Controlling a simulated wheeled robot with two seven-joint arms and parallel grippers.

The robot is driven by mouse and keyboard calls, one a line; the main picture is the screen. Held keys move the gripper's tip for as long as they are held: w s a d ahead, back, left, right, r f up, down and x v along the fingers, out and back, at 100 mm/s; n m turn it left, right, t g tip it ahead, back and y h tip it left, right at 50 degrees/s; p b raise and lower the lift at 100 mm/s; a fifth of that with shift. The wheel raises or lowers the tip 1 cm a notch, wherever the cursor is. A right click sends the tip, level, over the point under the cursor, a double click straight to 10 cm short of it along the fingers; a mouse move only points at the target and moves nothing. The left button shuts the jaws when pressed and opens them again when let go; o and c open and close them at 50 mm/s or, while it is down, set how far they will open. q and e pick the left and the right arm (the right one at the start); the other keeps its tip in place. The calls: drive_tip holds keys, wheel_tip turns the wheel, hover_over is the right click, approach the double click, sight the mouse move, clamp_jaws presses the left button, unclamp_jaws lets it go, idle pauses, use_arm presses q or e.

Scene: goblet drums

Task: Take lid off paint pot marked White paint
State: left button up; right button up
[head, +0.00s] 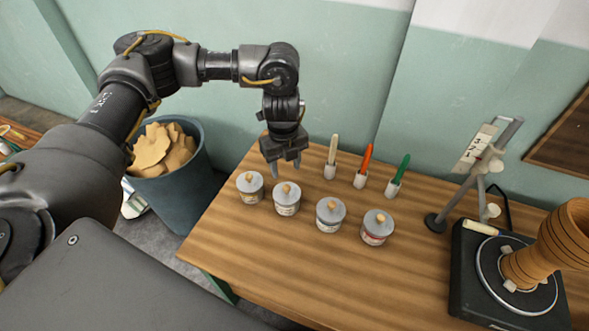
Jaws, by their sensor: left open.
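Several small paint pots stand in a row on the wooden table (330,280). They are the leftmost pot (251,196), the second pot (287,208), the third pot (330,225) and the rightmost pot (376,237). Each has a grey lid with a wooden knob on top. The labels are too small to read, so I cannot tell which says White paint; the rightmost label shows some red. My left gripper (284,171) is open and empty, pointing down, just above and behind the two leftmost pots in the picture. My right gripper is out of view.
White (333,150), orange (366,158) and green (401,169) handled tools stand in small holders behind the pots. A metal stand with a card (475,149) and a wooden goblet drum body (545,246) on a black turntable are at right. A blue bin (176,205) stands left. The table front is clear.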

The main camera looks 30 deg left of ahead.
use_arm(q)
drive_tip(key=a, duration=0.1)
hover_over(287, 187)
drive_tip(key=f, duration=0.4)
drive_tip(key=shift+s+a, duration=0.1)
drive_tip(key=shift+s, duration=0.25)
drive_tip(key=shift+w+f+b, duration=0.15)
drive_tip(key=shift+f+b, duration=0.1)
drive_tip(key=shift+f, duration=1.3)
drive_tip(key=shift+w+f+b, duration=0.15)
drive_tip(key=shift+f+b, duration=0.05)
drive_tip(key=shift+f, duration=1.35)
clamp_jaws()
